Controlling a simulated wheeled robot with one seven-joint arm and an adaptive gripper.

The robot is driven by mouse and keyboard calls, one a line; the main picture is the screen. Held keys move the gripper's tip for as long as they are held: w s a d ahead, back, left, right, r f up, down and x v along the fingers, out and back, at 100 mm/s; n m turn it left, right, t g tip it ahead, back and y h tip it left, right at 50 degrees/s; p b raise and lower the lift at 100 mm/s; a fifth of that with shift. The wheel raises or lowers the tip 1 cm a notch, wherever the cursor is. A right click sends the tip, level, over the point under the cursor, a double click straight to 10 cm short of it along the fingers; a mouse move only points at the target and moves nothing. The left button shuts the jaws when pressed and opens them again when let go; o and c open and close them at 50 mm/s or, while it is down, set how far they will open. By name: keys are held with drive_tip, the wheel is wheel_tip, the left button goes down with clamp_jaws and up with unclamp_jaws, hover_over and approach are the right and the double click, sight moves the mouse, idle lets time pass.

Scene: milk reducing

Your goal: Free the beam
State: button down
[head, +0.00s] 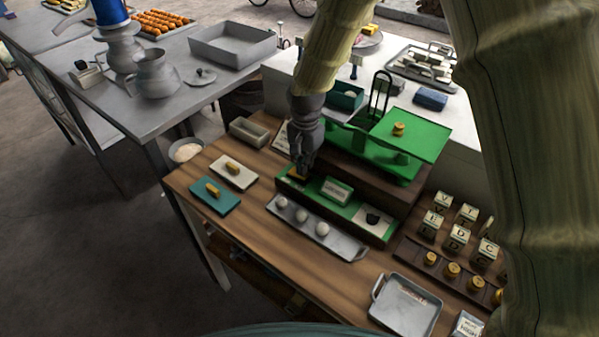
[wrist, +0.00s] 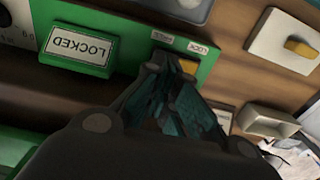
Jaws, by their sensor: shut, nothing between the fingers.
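A green balance scale (head: 407,134) stands on a dark wooden block, with a brass weight (head: 398,129) on its right pan. In front of it is a green panel (head: 314,203). A sign on the panel reads LOCKED (wrist: 78,49); the sign also shows in the head view (head: 337,191). At the panel's left end, by a small label reading LOCK, is a yellow piece (wrist: 188,67). My gripper (head: 300,170) is shut and empty, pointing down at this end. In the wrist view its fingertips (wrist: 164,66) are right beside the yellow piece and partly cover it; I cannot tell whether they touch.
A grey tray (head: 345,249) with several white balls lies in front of the panel. White (head: 246,180) and teal (head: 229,201) plates with yellow pieces lie at left. Letter blocks (head: 457,238) and brass weights stand at right. An empty grey tray (head: 404,306) is at the front right.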

drive_tip(key=shift+w+f, duration=0.25)
drive_tip(key=shift+f, duration=0.1)
drive_tip(key=shift+s, duration=0.1)
drive_tip(key=shift+f+b, duration=0.45)
drive_tip(key=shift+f, duration=0.45)
idle(0.7)
drive_tip(key=shift+r, duration=0.15)
drive_tip(key=shift+r+p, duration=2.35)
drive_tip(key=shift+r, duration=1.05)
